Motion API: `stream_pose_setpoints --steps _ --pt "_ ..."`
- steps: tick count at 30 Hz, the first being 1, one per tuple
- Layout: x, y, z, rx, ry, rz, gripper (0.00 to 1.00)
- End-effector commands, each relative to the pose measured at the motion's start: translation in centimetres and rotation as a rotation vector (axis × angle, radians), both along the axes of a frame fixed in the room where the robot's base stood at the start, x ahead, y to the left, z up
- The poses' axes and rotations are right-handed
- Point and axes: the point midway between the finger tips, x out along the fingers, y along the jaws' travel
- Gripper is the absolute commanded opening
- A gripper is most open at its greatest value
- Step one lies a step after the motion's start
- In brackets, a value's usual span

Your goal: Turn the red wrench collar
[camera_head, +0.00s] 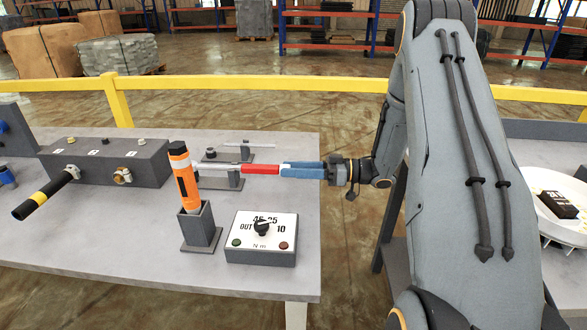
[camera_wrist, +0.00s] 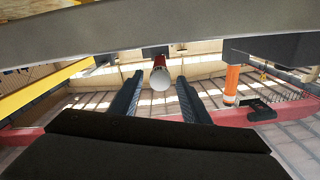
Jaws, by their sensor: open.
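The wrench lies level on low grey stands, with a silver shaft (camera_head: 208,168) and a red collar (camera_head: 260,170) at its right end. In the wrist view the red collar (camera_wrist: 159,63) shows end-on with a pale round end face (camera_wrist: 160,82). My gripper (camera_head: 284,170) comes from the right, in line with the wrench, its blue fingers at the collar's right end. In the wrist view my gripper (camera_wrist: 160,77) is open, with one finger on each side of the round end and gaps between. I cannot tell how far the fingers overlap the collar.
An orange torch (camera_head: 183,172) stands upright in a grey holder (camera_head: 198,226), close in front of the shaft. A dial box (camera_head: 262,250) sits in front of the collar. A grey block with a black-handled bar (camera_head: 45,193) is at left. A yellow rail (camera_head: 240,84) runs behind the table.

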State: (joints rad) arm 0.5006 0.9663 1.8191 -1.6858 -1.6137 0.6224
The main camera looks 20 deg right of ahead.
Motion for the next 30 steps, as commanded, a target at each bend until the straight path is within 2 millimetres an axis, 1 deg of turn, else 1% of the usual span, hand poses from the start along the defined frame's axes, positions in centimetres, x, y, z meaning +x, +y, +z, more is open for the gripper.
stream_pose_setpoints --steps 5,12,21,26,27,30 --pt "0.00 0.00 -0.02 0.000 0.000 0.000 0.42" --pt "0.00 -0.02 -0.01 0.000 0.000 0.000 0.02" --pt "0.03 -0.01 0.03 0.023 0.057 0.001 0.01" --pt "0.03 0.00 -0.01 0.022 0.056 0.001 0.01" --pt "0.04 0.00 -0.01 0.022 0.056 0.001 0.28" --pt "0.04 0.00 -0.01 0.022 0.056 0.001 0.42"
